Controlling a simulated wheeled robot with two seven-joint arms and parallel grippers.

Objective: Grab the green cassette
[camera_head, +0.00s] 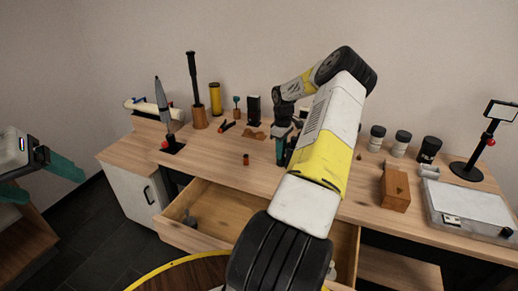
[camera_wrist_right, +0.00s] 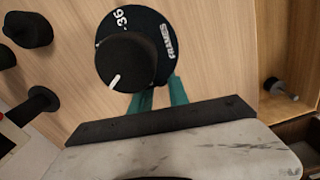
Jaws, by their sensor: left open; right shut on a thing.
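A dark, nearly black cassette-like thing (camera_wrist_right: 161,65) with a round black knob and white print "36" and "FRAMES" fills the upper middle of the right wrist view. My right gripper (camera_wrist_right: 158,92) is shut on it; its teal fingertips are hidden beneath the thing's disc. The green of a cassette body is not visible from this angle. In the head view my right gripper (camera_head: 285,150) is low over the middle of the table, and my arm hides most of what it holds. My left gripper (camera_head: 48,181) is open and empty at the far left, away from the table.
The wooden table (camera_head: 225,163) has an open drawer (camera_head: 217,210) in front. Behind stand a yellow cylinder (camera_head: 215,99) and a wooden stand (camera_head: 200,117).

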